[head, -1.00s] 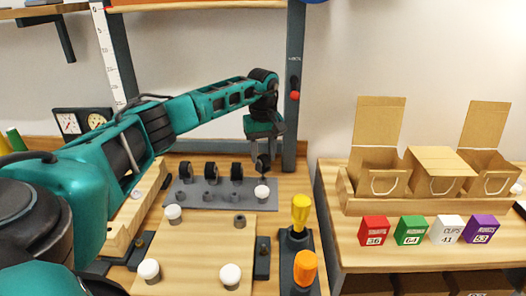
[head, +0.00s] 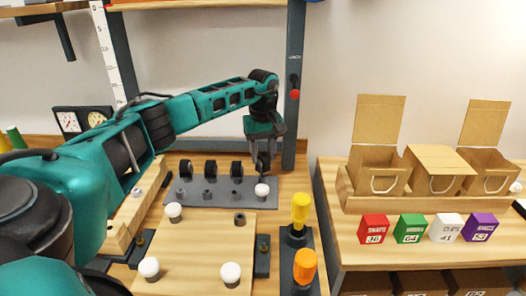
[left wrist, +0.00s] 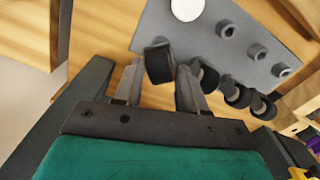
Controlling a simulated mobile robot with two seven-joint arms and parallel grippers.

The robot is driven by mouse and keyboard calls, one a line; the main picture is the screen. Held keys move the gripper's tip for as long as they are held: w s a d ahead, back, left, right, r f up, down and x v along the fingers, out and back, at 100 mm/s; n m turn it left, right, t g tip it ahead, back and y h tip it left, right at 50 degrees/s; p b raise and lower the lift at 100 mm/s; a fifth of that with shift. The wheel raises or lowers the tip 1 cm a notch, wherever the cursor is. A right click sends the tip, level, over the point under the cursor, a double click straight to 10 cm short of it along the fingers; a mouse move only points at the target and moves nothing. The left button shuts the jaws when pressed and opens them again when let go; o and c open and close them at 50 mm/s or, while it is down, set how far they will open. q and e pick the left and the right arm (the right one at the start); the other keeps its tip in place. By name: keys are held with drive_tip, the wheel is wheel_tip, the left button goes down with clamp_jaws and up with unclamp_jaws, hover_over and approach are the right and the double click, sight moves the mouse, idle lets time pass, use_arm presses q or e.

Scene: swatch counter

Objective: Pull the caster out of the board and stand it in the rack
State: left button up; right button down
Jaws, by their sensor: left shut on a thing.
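My left gripper (head: 264,160) is shut on a black-wheeled caster (left wrist: 158,64), over the back right part of the grey rack (head: 228,202). In the left wrist view the caster sits between the two fingertips (left wrist: 160,80); its stem is hidden, so I cannot tell whether it is in a hole. Three similar black casters stand in the rack's back row to its left, the nearest of them here (head: 237,169). The wooden board (head: 200,245) carries white-topped pieces and an empty dark socket (head: 240,218) at its back right corner. My right gripper is out of view.
A white-topped piece (head: 262,190) stands at the rack's front right, beside several empty sockets. A stand with yellow (head: 300,205) and orange (head: 305,265) handles is right of the board. A dark post (head: 293,90) rises behind the gripper.

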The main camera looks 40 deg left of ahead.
use_arm(q)
drive_tip(key=shift+f+b, duration=0.3)
drive_tip(key=shift+f, duration=0.6)
idle(0.7)
idle(0.5)
drive_tip(key=o, duration=1.2)
drive_tip(key=shift+o, duration=0.6)
drive_tip(key=shift+o, duration=1.2)
drive_tip(key=shift+r+p, duration=0.6)
drive_tip(key=shift+r, duration=2.4)
drive_tip(key=shift+s, duration=0.1)
